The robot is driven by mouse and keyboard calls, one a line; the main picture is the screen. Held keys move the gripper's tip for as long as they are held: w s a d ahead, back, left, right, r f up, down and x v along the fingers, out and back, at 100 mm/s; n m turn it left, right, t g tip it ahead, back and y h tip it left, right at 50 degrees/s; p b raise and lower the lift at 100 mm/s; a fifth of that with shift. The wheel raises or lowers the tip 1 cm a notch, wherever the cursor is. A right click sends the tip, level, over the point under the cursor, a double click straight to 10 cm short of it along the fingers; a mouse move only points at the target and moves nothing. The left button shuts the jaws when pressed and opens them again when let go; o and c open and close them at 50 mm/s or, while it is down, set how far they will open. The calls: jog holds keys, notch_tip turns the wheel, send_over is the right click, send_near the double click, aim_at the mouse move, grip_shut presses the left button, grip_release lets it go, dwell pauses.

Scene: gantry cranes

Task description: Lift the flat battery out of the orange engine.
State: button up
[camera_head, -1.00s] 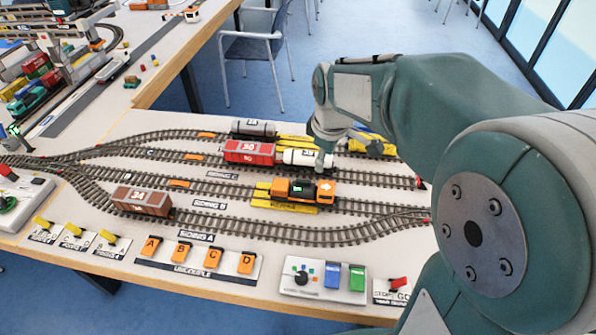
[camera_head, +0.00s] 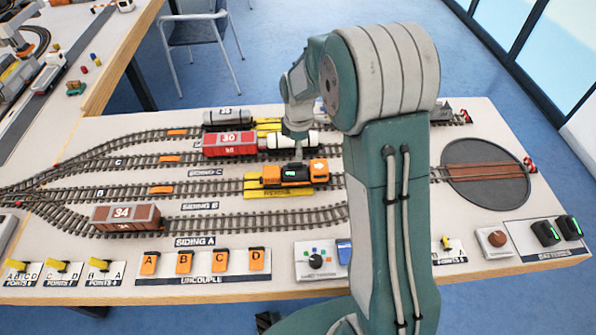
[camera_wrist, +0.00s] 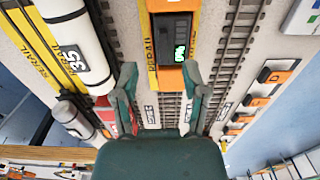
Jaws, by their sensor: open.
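The orange engine (camera_head: 270,179) stands on a middle track, over a yellow strip. A black block with a green display, the battery (camera_wrist: 171,28), sits in its top; it also shows small in the head view (camera_head: 293,170). In the wrist view, orange engine body (camera_wrist: 170,76) shows at the block's end. My gripper (camera_wrist: 159,76) is open and empty, its two fingers apart on either side of the engine's line. In the head view, my gripper (camera_head: 297,133) hangs over the white tank wagon, behind the engine. Whether the fingers touch anything there is unclear.
A red wagon (camera_head: 229,145) and white tank wagon (camera_head: 288,141) stand on the track behind. A brown wagon (camera_head: 126,217) is front left. Two black blocks with green lights (camera_head: 557,231) sit on a panel at right. A turntable (camera_head: 486,173) is right. My arm hides the middle right.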

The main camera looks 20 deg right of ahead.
aim_at(294, 164)
jog(key=shift+a+f, duration=0.3)
jog(key=shift+f, duration=0.1)
jog(key=f, duration=0.2)
jog(key=a+f, duration=0.1)
jog(key=f, duration=0.1)
jog(key=shift+f, duration=0.2)
jog(key=shift+d+f, duration=0.25)
jog(key=shift+d, duration=0.2)
jog(key=shift+a, duration=0.1)
jog(key=c, duration=0.7)
jog(key=shift+s+a+f, duration=0.1)
jog(key=shift+a, duration=0.1)
grip_shut()
